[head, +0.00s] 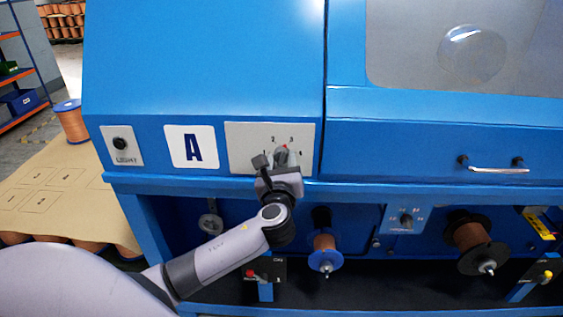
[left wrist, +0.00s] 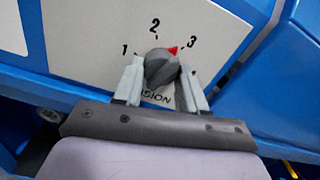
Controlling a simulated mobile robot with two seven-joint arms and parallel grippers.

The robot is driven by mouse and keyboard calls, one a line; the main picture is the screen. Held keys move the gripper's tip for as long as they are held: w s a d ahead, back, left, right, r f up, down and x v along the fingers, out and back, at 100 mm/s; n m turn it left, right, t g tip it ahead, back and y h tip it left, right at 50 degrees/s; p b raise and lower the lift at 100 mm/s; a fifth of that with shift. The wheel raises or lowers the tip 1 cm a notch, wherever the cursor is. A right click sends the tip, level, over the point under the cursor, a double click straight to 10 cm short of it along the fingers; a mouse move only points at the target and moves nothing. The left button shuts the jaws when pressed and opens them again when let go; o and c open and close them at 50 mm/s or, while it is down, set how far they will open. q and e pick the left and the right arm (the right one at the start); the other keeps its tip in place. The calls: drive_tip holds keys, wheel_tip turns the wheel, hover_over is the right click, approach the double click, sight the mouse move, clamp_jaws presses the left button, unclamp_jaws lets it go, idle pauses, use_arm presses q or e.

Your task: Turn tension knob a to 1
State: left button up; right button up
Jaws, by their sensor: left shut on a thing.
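The tension knob (left wrist: 160,68) is dark grey with a red pointer, on a light grey plate (head: 240,136) right of the letter A sign (head: 190,146) on the blue machine. In the left wrist view the red pointer lies between marks 2 and 3, close to 3. My left gripper (left wrist: 163,80) is shut on the knob, with one finger on each side of it. In the head view the gripper (head: 275,158) covers part of the plate and its lower marks. My right gripper is not in view.
A light switch plate (head: 122,146) is left of the A sign. A ledge runs below the panel, with wire spools (head: 325,245) and a second small dial (head: 405,220) under it. A door handle (head: 498,169) sticks out at right.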

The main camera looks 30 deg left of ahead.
use_arm(q)
drive_tip(key=n, duration=0.5)
drive_tip(key=shift+n+b, duration=0.3)
drive_tip(key=shift+b, duration=0.05)
drive_tip(key=n+b, duration=0.1)
drive_tip(key=n, duration=0.4)
drive_tip(key=shift+b, duration=0.35)
drive_tip(key=n+b, duration=0.1)
drive_tip(key=n, duration=0.3)
drive_tip(key=shift+d+n+b, duration=0.1)
drive_tip(key=shift+n+b, duration=0.45)
drive_tip(key=shift+n, duration=0.35)
drive_tip(key=n+b, duration=0.1)
drive_tip(key=n, duration=0.2)
drive_tip(key=shift+r, duration=0.1)
drive_tip(key=shift+n+b, duration=0.35)
drive_tip(key=shift+n, duration=0.55)
drive_tip(key=shift+r+n, duration=0.1)
drive_tip(key=shift+n, duration=0.2)
drive_tip(key=o, duration=1.1)
drive_tip(key=shift+c, duration=0.2)
